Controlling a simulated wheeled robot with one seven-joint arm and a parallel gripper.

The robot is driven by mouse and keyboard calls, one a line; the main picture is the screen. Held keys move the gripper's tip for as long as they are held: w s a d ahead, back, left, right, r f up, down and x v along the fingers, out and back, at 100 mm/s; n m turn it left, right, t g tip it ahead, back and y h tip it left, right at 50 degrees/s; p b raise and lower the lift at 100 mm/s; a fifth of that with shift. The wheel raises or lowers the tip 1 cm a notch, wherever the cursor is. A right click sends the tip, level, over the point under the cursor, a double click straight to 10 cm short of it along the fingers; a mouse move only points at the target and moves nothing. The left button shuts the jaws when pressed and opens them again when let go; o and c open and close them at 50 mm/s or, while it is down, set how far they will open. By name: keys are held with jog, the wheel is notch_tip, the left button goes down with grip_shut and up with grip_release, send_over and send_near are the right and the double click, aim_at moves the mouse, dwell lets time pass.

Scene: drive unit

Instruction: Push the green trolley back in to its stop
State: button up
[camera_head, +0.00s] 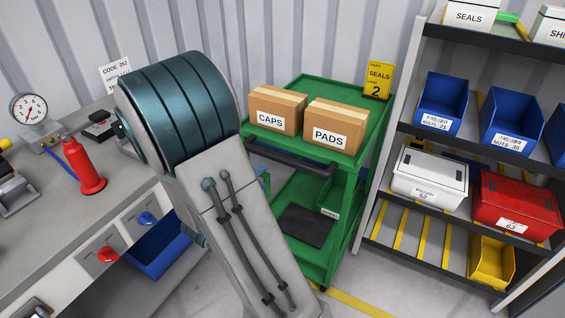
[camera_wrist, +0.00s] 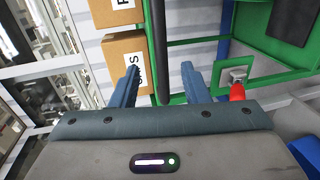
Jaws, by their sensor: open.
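The green trolley (camera_head: 365,125) stands between the workbench and the shelf rack, near the back wall. It carries a CAPS box (camera_head: 276,110) and a PADS box (camera_head: 338,125) on its top, and a dark bar handle (camera_head: 300,160) across its near side. In the wrist view, the trolley's green frame (camera_wrist: 263,47) fills the upper right. My gripper (camera_wrist: 159,67) is open, with the dark handle (camera_wrist: 160,35) between its two blue fingers. I cannot tell if they touch it. In the head view my arm hides most of the gripper.
The workbench (camera_head: 40,235) with a red bottle (camera_head: 84,167) and gauge (camera_head: 29,109) is on the left. The shelf rack (camera_head: 400,110) with bins stands close on the trolley's right. A yellow sign (camera_head: 377,80) is behind it. A yellow floor line (camera_head: 355,303) runs below.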

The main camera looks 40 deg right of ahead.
aim_at(281, 161)
jog(key=b+x, duration=0.2)
jog(key=x, duration=1.1)
grip_shut()
